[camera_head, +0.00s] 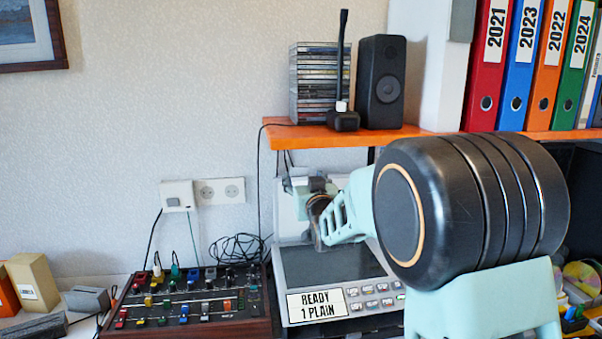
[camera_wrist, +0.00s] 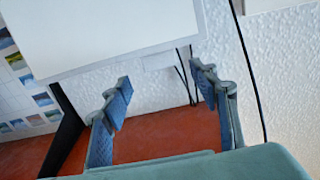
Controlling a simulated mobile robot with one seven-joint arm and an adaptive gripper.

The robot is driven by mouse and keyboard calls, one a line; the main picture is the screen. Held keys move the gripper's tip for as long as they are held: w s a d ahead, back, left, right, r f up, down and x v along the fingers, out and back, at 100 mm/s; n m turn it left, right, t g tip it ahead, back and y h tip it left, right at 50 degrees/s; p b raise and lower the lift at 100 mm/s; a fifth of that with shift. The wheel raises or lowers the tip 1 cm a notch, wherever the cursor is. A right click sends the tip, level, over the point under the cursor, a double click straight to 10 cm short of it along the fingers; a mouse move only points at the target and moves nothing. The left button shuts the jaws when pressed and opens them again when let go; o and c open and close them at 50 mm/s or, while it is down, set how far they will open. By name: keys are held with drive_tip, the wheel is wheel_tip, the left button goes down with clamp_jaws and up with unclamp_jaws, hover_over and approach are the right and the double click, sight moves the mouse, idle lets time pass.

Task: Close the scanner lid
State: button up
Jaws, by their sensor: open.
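The scanner (camera_head: 335,265) sits on the table under the orange shelf, with its dark glass bed showing and a front panel reading "READY 1 PLAIN". Its white lid (camera_head: 286,213) stands raised at the back of the bed, partly hidden by my arm and gripper. My gripper (camera_head: 300,186) is near the upper part of the lid, below the shelf. In the wrist view my gripper (camera_wrist: 160,75) is open, with nothing between its two blue-padded fingers. A white panel, apparently the lid (camera_wrist: 110,30), fills the top of that view beyond the fingertips. I cannot tell whether they touch.
The orange shelf (camera_head: 310,137) overhangs the scanner and holds CD cases (camera_head: 318,85), a speaker (camera_head: 381,82) and binders (camera_head: 525,65). A mixing console (camera_head: 195,305) stands to the scanner's left. Loose cables (camera_head: 240,248) lie behind them. Discs (camera_head: 582,275) sit at the right.

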sight(300, 170)
drive_tip(key=shift+w+a, duration=0.25)
drive_tip(key=shift+w, duration=1.05)
drive_tip(key=shift+w+a, duration=0.25)
drive_tip(key=shift+w, duration=1)
clamp_jaws()
